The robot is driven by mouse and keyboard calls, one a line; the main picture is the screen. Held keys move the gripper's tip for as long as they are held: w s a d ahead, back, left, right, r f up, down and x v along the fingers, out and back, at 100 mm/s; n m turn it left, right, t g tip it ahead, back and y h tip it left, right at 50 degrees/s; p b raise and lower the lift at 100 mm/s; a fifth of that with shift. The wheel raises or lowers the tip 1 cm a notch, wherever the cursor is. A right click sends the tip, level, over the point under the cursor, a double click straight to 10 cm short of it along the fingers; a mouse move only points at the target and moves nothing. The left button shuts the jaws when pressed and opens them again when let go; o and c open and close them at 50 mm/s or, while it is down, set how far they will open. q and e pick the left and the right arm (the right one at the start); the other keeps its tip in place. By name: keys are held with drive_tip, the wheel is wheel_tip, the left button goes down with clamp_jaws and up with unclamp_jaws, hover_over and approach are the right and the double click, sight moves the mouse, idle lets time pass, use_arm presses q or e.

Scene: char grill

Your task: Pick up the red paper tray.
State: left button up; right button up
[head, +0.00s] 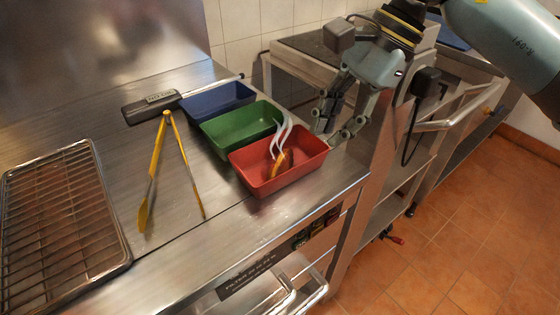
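The red paper tray (262,182) sits on the steel counter near its front right edge, the nearest of three trays in a row. A small yellow-orange item (279,160) and white curved wisps (283,133) show in it; I cannot tell what they are. My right gripper (332,133) points down just behind the tray's far right corner. Its fingers look spread with a gap between them and hold nothing visible. I cannot tell whether a fingertip touches the tray's rim. My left gripper is out of view.
A green tray (226,145) and a blue tray (203,109) stand behind the red one. Yellow-handled tongs (156,163) and a black-handled tool (150,104) lie to the left. A wire rack (62,225) is at far left. A steel cart (300,48) stands behind my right gripper.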

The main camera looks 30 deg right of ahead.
sight(310, 162)
drive_tip(key=x, duration=0.4)
drive_tip(key=p+x, duration=0.1)
drive_tip(key=x, duration=0.3)
drive_tip(key=shift+w+d, duration=0.15)
drive_tip(key=shift+w, duration=0.05)
drive_tip(key=shift+c, duration=0.3)
clamp_jaws()
